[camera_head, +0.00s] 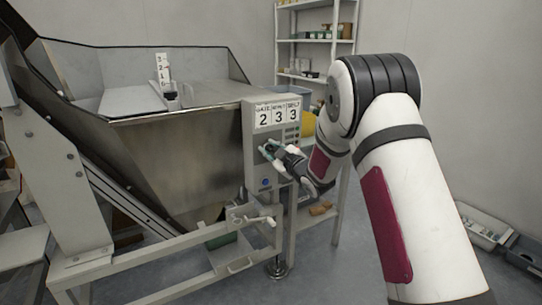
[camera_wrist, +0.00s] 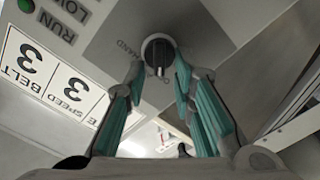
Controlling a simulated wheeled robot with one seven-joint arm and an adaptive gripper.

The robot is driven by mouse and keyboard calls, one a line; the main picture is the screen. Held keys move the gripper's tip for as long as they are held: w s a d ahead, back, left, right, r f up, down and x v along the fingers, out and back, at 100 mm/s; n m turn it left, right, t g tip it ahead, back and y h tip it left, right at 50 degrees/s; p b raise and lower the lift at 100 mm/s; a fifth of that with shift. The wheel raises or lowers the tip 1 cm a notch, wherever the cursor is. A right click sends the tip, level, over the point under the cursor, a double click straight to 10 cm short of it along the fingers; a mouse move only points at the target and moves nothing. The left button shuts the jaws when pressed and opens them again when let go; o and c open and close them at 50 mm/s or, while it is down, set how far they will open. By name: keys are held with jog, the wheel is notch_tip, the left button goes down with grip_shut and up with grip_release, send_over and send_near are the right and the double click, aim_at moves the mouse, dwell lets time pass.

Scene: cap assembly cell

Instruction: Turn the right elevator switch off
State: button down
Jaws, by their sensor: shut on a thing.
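A grey control box (camera_head: 252,150) with a sign reading 2, 3, 3 stands on the right side of the metal hopper. In the wrist view a round switch with a dark ridged knob (camera_wrist: 159,58) sits on its panel, with HAND lettered beside it. My gripper (camera_head: 268,150) is at the front of the box. In the wrist view its teal-padded fingers (camera_wrist: 158,72) lie on both sides of the knob, shut on it. The fingers hide the knob in the head view. The knob's exact setting is hard to read.
Labels RUN and LOW with a green indicator (camera_wrist: 26,6) are on the same panel. A blue button (camera_head: 265,183) is low on the box. The hopper (camera_head: 180,150) is to the left, and a shelf rack (camera_head: 315,43) stands behind.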

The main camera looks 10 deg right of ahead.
jog(key=shift+n, duration=0.3)
jog(key=c, duration=1.4)
grip_release()
jog(key=shift+o, duration=0.2)
jog(key=shift+s, duration=0.1)
jog(key=v, duration=1.2)
jog(key=shift+r, duration=0.1)
